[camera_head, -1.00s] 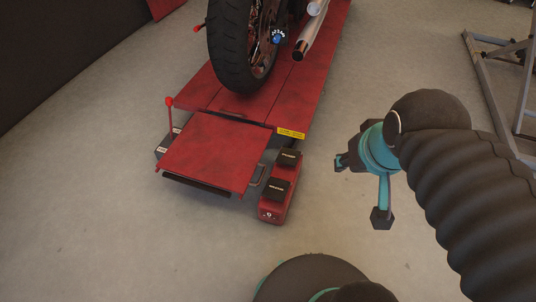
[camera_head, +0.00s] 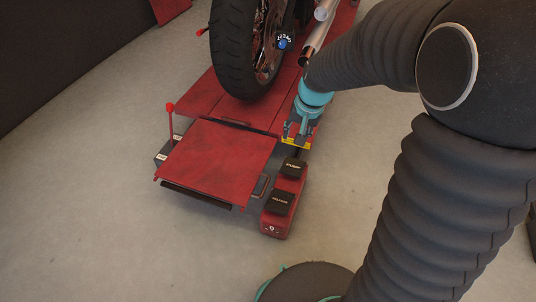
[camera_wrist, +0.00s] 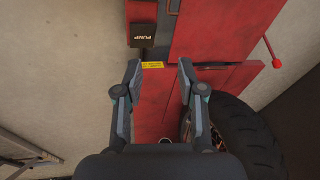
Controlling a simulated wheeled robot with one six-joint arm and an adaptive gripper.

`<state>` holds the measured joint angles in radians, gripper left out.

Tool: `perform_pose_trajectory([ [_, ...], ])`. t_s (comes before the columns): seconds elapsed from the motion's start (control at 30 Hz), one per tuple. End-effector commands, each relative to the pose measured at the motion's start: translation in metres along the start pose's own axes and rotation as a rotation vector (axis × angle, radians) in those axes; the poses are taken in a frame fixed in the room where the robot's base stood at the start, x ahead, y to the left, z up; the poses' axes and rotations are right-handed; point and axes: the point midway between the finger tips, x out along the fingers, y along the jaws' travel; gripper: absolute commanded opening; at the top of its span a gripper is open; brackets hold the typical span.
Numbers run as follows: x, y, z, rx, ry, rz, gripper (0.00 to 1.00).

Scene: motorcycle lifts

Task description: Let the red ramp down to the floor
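The red ramp (camera_head: 215,157) is a flat panel at the near end of the red lift platform (camera_head: 207,92). A dark strip shows under its near edge; I cannot tell its exact height above the floor. In the wrist view the ramp (camera_wrist: 212,30) is at the top. A lever with a red ball (camera_head: 170,108) stands upright left of the ramp, and its ball also shows in the wrist view (camera_wrist: 276,64). My gripper (camera_head: 296,131) is over the platform's right corner, near the yellow label (camera_wrist: 152,65). In the wrist view its fingers (camera_wrist: 160,72) are apart and empty.
A red pedal unit (camera_head: 276,222) with two black pedals, the farther marked PUMP (camera_head: 293,168), stands right of the ramp. A motorcycle's rear wheel (camera_head: 233,50) and silver exhaust (camera_head: 318,35) are above the platform. The floor in front is clear.

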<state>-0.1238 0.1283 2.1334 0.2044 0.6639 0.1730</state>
Motion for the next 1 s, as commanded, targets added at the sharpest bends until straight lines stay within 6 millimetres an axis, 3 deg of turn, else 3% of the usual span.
perform_pose_trajectory([
  [0.03, 0.026, -0.004, -0.005, 0.014, -0.025, 0.002, 0.39],
  [0.2, 0.097, -0.017, -0.017, 0.069, -0.08, 0.005, 0.39],
  [0.4, 0.165, -0.025, -0.021, 0.123, -0.127, 0.015, 0.39],
  [0.53, 0.189, -0.027, -0.02, 0.143, -0.142, 0.019, 0.39],
  [0.83, 0.219, -0.027, -0.016, 0.152, -0.15, 0.022, 0.39],
  [1.0, 0.249, -0.027, -0.011, 0.15, -0.15, 0.022, 0.39],
])
